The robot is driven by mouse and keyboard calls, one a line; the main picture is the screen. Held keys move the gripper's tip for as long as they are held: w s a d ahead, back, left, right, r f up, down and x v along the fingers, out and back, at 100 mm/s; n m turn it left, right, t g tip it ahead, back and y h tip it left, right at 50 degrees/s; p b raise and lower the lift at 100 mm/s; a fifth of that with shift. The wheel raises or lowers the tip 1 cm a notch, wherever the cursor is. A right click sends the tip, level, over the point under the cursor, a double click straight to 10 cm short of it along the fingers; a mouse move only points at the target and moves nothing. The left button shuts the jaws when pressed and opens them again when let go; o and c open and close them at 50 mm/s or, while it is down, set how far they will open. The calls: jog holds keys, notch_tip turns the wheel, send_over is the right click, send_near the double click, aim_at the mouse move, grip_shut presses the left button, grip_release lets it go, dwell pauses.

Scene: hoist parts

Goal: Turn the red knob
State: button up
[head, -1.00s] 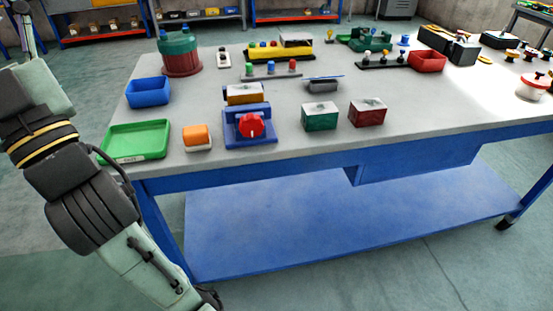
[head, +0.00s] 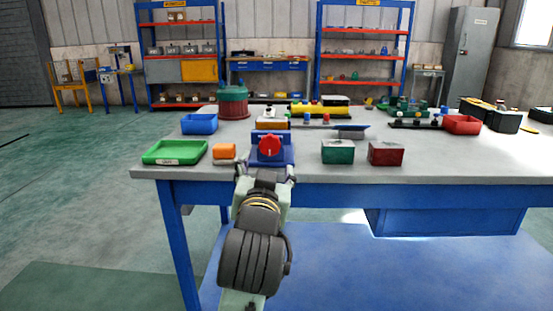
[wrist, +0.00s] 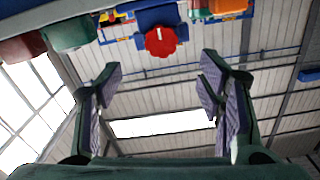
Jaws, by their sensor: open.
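The red knob (head: 269,146) is on the front of a blue block-shaped unit (head: 284,158) near the table's front edge. In the wrist view the knob (wrist: 160,41) is round with a notched rim and a white mark, and sits on the blue unit (wrist: 158,14) at the top centre. My gripper (head: 266,170) is in front of the unit, slightly below the knob. In the wrist view my gripper's fingers (wrist: 161,85) are spread wide and empty. The knob lines up sideways with the gap between them, beyond the fingertips and apart from them.
A blue bin (head: 199,124) stands behind. The table's front edge (head: 330,172) runs just below.

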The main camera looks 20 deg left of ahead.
aim_at(270, 147)
jog(key=p, duration=0.3)
jog(key=w+p, duration=0.1)
jog(key=p, duration=0.2)
jog(key=w+a+p, duration=0.1)
jog(key=p, duration=0.2)
jog(key=shift+w+r+p, duration=0.25)
jog(key=shift+r+p, duration=0.1)
jog(key=x, duration=0.2)
jog(key=p+x, duration=0.1)
jog(key=x, duration=0.5)
jog(key=shift+w+f, duration=0.1)
jog(key=shift+f, duration=0.25)
jog(key=shift+c, duration=0.3)
jog(key=c, duration=1.1)
